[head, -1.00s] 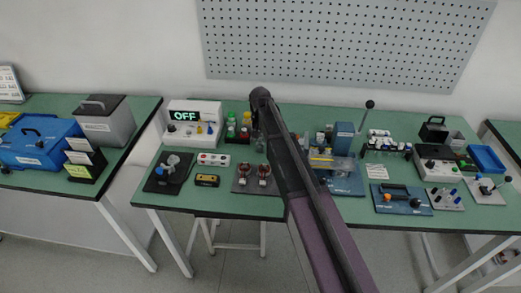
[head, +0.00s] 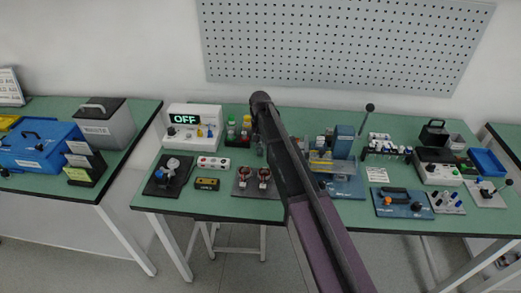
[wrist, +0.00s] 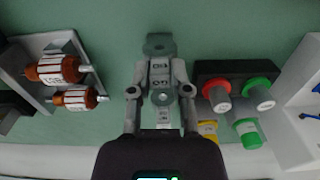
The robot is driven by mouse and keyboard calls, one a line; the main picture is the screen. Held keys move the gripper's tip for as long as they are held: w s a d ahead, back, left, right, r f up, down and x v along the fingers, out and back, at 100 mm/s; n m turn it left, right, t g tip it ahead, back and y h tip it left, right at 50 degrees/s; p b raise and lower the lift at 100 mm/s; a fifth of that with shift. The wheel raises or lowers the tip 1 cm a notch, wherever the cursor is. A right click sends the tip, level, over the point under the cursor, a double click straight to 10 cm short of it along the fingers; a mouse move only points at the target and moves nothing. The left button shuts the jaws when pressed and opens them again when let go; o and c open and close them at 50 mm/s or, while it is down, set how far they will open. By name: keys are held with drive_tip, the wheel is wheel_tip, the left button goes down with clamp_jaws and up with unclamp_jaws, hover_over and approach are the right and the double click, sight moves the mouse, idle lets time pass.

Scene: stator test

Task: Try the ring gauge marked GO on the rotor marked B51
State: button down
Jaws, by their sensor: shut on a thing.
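In the wrist view my gripper (wrist: 163,85) is shut on a grey ring gauge (wrist: 159,46). The gauge has a flat round ring beyond the fingertips and a labelled handle between the fingers. A second ring shape shows nearer the palm. The label is too small to read with certainty. Two copper-coloured rotors, an upper one (wrist: 53,69) and a lower one (wrist: 75,98), lie at the left with white labels and shafts. I cannot tell which is B51. The gauge is well apart from both rotors. In the head view my arm hides much of this area.
Red (wrist: 217,95) and green (wrist: 258,93) capped bottles stand close right of my gripper. A white unit (head: 193,126) showing OFF stands on the green table. Two copper-wound parts on a grey plate (head: 242,192) are at the front. Bare green table lies between gripper and rotors.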

drive_tip(key=shift+r+p, duration=1.4)
drive_tip(key=shift+r, duration=0.05)
wheel_tip(320, 180, up, 16)
drive_tip(key=p, duration=1.6)
